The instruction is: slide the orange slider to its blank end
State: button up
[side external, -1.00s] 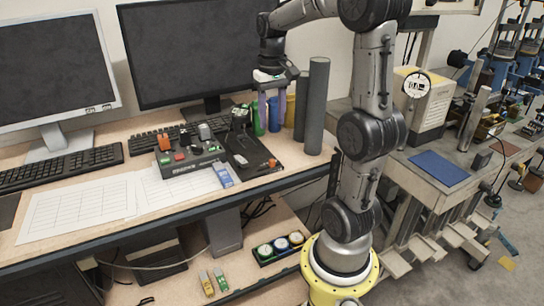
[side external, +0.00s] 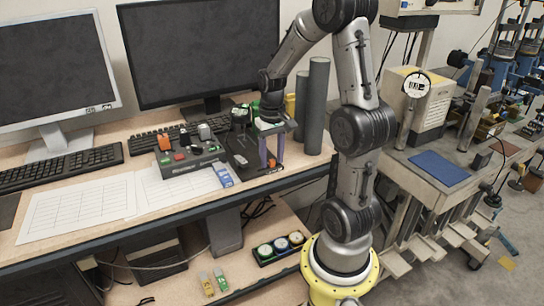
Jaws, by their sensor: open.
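A black panel (side external: 240,166) lies flat on the desk, right of a black control box. A small orange piece (side external: 272,163), which looks like the slider, sits at the panel's right part. My gripper (side external: 272,161) is open and points down, with its two pale purple fingers low over that piece, one on each side in this view. I cannot tell whether either finger touches it. The slider's track and end markings are too small to make out.
The control box (side external: 188,158) carries another orange part (side external: 164,142) and a red button. Two tall grey cylinders (side external: 316,105) stand close behind and right of my gripper. A monitor (side external: 200,50) stands behind. Paper sheets (side external: 80,208) cover the desk's left front.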

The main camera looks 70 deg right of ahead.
grip_shut()
dwell(1.4)
